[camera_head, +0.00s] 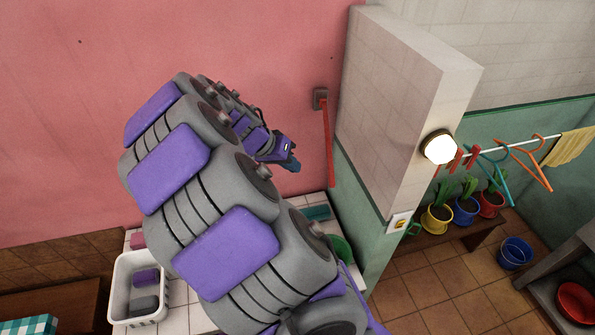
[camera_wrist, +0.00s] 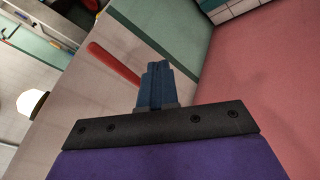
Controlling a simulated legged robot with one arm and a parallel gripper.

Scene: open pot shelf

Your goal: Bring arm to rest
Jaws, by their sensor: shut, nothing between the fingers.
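My gripper (camera_head: 293,165) is at the end of my raised, bent arm, in front of the pink wall in the head view. Its blue fingers (camera_wrist: 156,84) show in the middle of the wrist view, pressed together with nothing between them. My purple and grey arm fills the middle of the head view and hides part of the white tiled counter behind it. The gripper is in free air, apart from the wall and the counter.
A red strip (camera_head: 328,140) hangs from a wall fixture near my gripper. A tiled wall end (camera_head: 395,110) with a lit lamp (camera_head: 440,147) stands to its right. A white basket (camera_head: 122,285) is at lower left. Potted plants (camera_head: 465,210) stand on a shelf beyond the wall.

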